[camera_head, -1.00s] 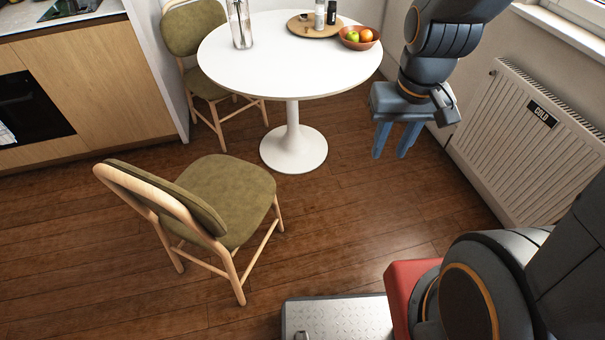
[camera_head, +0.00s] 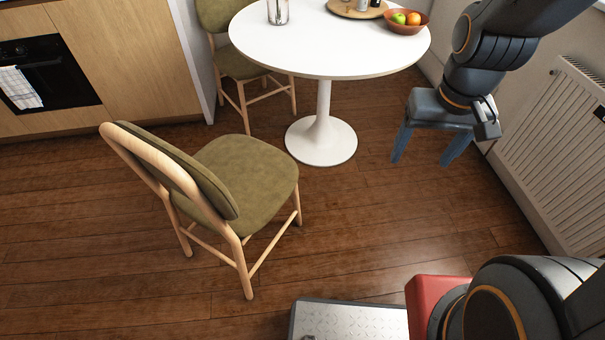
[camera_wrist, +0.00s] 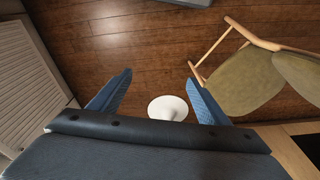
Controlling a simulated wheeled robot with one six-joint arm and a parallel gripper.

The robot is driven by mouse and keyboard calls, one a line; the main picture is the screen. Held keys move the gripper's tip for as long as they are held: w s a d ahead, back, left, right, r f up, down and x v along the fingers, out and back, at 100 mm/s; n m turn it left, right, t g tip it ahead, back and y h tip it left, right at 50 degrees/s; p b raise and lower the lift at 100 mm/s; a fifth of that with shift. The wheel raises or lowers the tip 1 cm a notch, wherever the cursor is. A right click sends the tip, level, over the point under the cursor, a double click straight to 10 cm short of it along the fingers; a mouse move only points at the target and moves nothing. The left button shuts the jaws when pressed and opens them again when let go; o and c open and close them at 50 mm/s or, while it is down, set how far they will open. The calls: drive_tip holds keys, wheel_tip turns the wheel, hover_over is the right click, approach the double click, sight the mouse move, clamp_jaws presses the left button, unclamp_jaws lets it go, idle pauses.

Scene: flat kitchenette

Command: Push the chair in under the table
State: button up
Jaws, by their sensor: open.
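The near chair (camera_head: 245,180) has a light wood frame and an olive seat and back. It stands on the floor, pulled out to the left and front of the round white table (camera_head: 330,50), with its seat facing the table. The chair also shows at the right of the wrist view (camera_wrist: 240,82), where the table's white foot (camera_wrist: 168,108) shows between the fingers. My gripper (camera_head: 424,160) hangs open and empty, fingers down, to the right of the table's foot, apart from the chair and the table.
A second olive chair (camera_head: 245,65) stands behind the table at the left. A fruit bowl (camera_head: 405,22) and a wooden tray (camera_head: 352,10) are on the table. A radiator (camera_head: 555,150) lines the right wall. Floor between chair and gripper is clear.

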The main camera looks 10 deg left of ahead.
drive_tip(key=w+f+b, duration=0.4)
drive_tip(key=f+b, duration=0.6)
drive_tip(key=w+f+n+t+b, duration=0.1)
drive_tip(key=w+f+b, duration=0.3)
drive_tip(key=f+b, duration=0.65)
drive_tip(key=w+f+b, duration=0.4)
drive_tip(key=f+b, duration=0.5)
drive_tip(key=f, duration=0.1)
drive_tip(key=w+a+f+n+t+b, duration=0.1)
drive_tip(key=w+f+n+t+b, duration=0.15)
drive_tip(key=w+f+b, duration=0.35)
drive_tip(key=w+a+f+n+t+b, duration=0.15)
drive_tip(key=w+f+n, duration=0.25)
drive_tip(key=w, duration=0.5)
drive_tip(key=w+a+f+n+t+y, duration=0.25)
drive_tip(key=w+a+n+y, duration=0.35)
drive_tip(key=w+a+n, duration=0.5)
drive_tip(key=s+a+f+n+g+y, duration=0.1)
drive_tip(key=s+a+n+g+y, duration=0.3)
drive_tip(key=s+a+n+y, duration=0.3)
drive_tip(key=a+n+y, duration=0.4)
drive_tip(key=a+n, duration=0.3)
drive_tip(key=shift+f+b, duration=0.15)
drive_tip(key=shift+b, duration=0.2)
